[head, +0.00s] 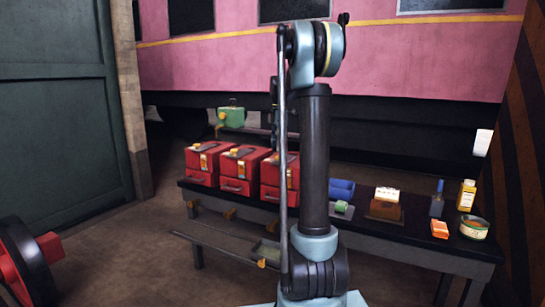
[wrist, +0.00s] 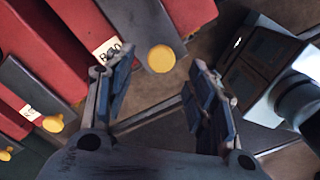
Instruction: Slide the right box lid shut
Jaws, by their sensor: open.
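Three red boxes stand side by side on the dark bench. The right box (head: 269,173) is partly hidden by my arm in the head view. In the wrist view its dark grey lid (wrist: 135,20) lies between red box sides, with a white label (wrist: 108,49) starting with "R" and a round yellow knob (wrist: 161,58). My gripper (wrist: 160,68) is open and empty. The knob shows in the gap between its fingertips, nearer the left finger; I cannot tell its depth or any contact. How far the lid stands open is unclear. The head view does not show the fingers clearly.
The middle box (head: 238,170) and left box (head: 205,163) have similar lids. Right of my arm, the bench (head: 350,222) holds blue rolls (head: 341,189), a brown block (head: 385,210), bottles and a tin (head: 474,228). A red wheel (head: 22,262) stands at the lower left.

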